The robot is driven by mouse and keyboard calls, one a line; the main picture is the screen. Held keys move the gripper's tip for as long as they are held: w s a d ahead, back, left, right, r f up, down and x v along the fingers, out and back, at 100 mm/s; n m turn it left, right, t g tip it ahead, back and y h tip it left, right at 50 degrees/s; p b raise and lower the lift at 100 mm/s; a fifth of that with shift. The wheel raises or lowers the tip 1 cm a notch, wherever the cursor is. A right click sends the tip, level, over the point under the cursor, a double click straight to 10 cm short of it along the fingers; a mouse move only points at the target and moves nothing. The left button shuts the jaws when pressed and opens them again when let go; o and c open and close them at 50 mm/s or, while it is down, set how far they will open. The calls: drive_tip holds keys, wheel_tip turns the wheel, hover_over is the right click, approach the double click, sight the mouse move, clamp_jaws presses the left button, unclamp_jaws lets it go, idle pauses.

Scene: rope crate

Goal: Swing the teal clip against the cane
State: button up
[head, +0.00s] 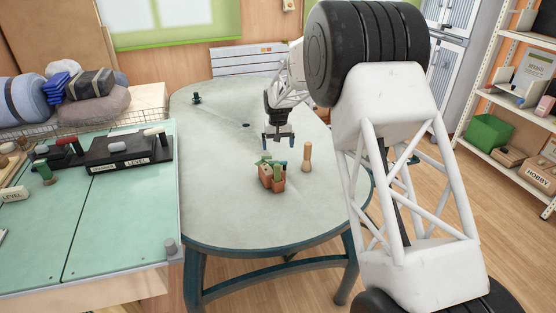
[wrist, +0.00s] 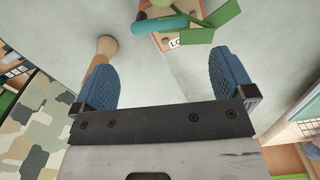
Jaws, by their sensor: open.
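A small terracotta crate (head: 278,186) stands on the oval table, with green and teal pieces sticking out of its top. In the wrist view a rounded teal piece (wrist: 158,26) lies across it beside flat green pieces (wrist: 212,22); I cannot tell for sure that it is the teal clip. A tan wooden peg (head: 307,157) stands right of the crate; it also shows in the wrist view (wrist: 104,50). I cannot clearly make out a cane. My gripper (head: 278,142) is open and empty, above the table behind the crate, its blue fingers apart in the wrist view (wrist: 168,72).
The pale oval table (head: 220,205) is mostly clear, with a small dark green object (head: 196,98) at its far left. Shelves (head: 515,150) stand at right.

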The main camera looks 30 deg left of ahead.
drive_tip(key=shift+f, duration=0.15)
drive_tip(key=shift+f, duration=3.75)
drive_tip(key=c, duration=0.8)
drive_tip(key=shift+n, duration=0.3)
drive_tip(key=shift+s+d+n, duration=0.1)
drive_tip(key=shift+s+n, duration=0.05)
drive_tip(key=shift+n, duration=0.35)
